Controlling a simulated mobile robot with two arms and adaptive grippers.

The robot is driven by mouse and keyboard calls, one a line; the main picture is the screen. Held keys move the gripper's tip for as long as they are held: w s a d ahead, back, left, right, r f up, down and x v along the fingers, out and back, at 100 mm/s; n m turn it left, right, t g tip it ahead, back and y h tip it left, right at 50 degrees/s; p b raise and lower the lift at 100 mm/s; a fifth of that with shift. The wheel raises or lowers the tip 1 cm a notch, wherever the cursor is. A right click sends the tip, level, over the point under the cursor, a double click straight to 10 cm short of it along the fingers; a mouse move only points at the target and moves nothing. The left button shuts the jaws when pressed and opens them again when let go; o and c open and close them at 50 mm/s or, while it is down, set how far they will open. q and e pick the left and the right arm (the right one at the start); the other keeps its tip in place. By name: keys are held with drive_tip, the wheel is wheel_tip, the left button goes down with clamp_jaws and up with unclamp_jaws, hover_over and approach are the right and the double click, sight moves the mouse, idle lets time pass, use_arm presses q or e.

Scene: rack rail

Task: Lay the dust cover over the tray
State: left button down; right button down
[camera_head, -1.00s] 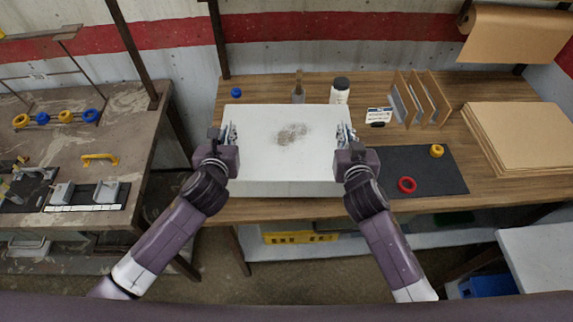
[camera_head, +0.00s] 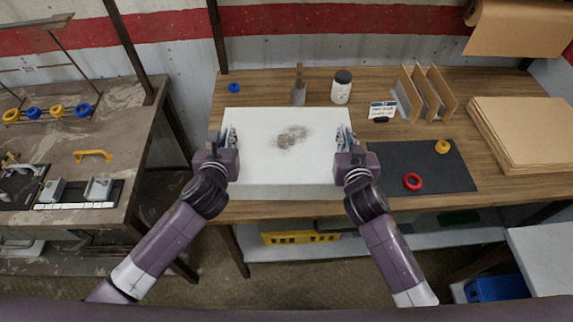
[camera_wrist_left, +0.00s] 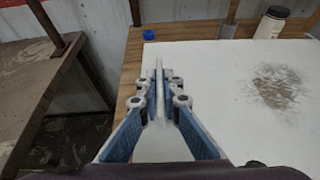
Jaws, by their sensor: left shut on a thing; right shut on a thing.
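The dust cover (camera_head: 265,160) is a white, box-like sheet with a grey-brown smudge on top and a shallow front wall. It lies level between my two grippers over the wooden bench. My left gripper (camera_head: 230,138) is shut on its left edge. In the left wrist view the fingers (camera_wrist_left: 160,100) pinch a thin upright white part beside the cover's white top (camera_wrist_left: 215,85). My right gripper (camera_head: 346,138) is shut on the right edge. No tray can be made out; the cover hides the bench beneath it. I cannot tell whether the cover touches anything below.
Behind the cover stand a brush in a holder (camera_head: 299,92), a white bottle (camera_head: 341,88) and a blue ring (camera_head: 234,88). At right are a dark mat (camera_head: 440,170) with red and yellow rings, a wooden divider rack (camera_head: 425,92) and stacked cardboard (camera_head: 525,135).

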use_arm(q)
drive_tip(key=shift+f+b, duration=0.45)
drive_tip(key=shift+f, duration=0.1)
use_arm(e)
drive_tip(key=shift+f, duration=0.5)
use_arm(q)
drive_tip(key=c, duration=2.6)
unclamp_jaws()
drive_tip(key=shift+f, duration=0.15)
use_arm(e)
drive_tip(key=c, duration=2.6)
unclamp_jaws()
drive_tip(key=shift+f, duration=0.15)
use_arm(q)
drive_tip(key=o, duration=0.5)
use_arm(e)
drive_tip(key=o, duration=0.5)
use_arm(q)
drive_tip(key=shift+s, duration=0.1)
use_arm(e)
drive_tip(key=shift+s, duration=0.1)
use_arm(q)
drive_tip(key=shift+s, duration=0.1)
drive_tip(key=v, duration=1.1)
drive_tip(key=shift+s+r, duration=0.2)
drive_tip(key=shift+s, duration=0.1)
use_arm(e)
drive_tip(key=v, duration=1.2)
use_arm(q)
drive_tip(key=shift+s, duration=0.1)
